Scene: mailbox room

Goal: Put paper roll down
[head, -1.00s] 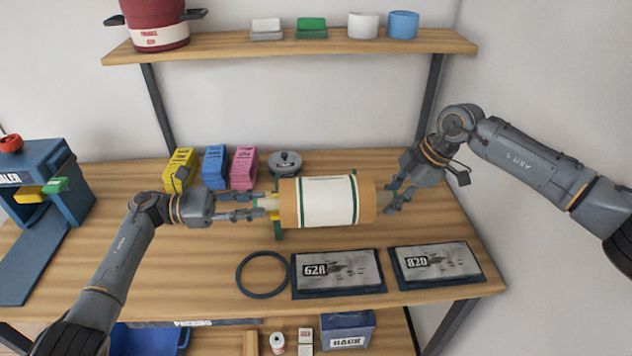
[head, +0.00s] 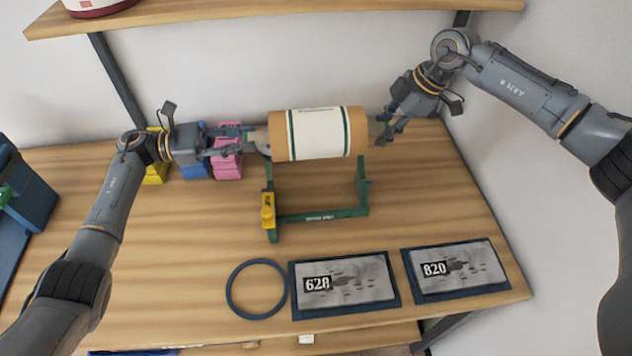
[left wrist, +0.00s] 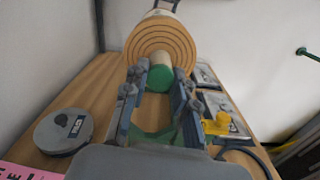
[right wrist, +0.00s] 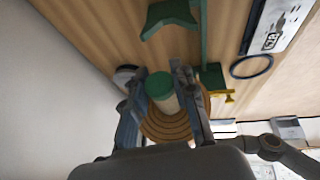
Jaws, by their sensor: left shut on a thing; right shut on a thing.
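The paper roll (head: 318,133) is tan with a white, green-striped wrapper. It lies level above and behind the green stand (head: 315,216), which has a yellow block on its left side. My left gripper (head: 258,142) is shut on the left end of the roll's core. The green-tipped core (left wrist: 158,78) shows between its fingers in the left wrist view. My right gripper (head: 378,130) is shut on the core's right end, also green-tipped in the right wrist view (right wrist: 160,86). The roll hides the back of the stand in the head view.
A dark ring (head: 257,289) and two framed plates, left (head: 345,284) and right (head: 456,269), lie near the table's front edge. Pink (head: 227,160), blue and yellow blocks stand behind my left gripper. A round grey thing (left wrist: 64,131) is nearby. The table's left front is clear.

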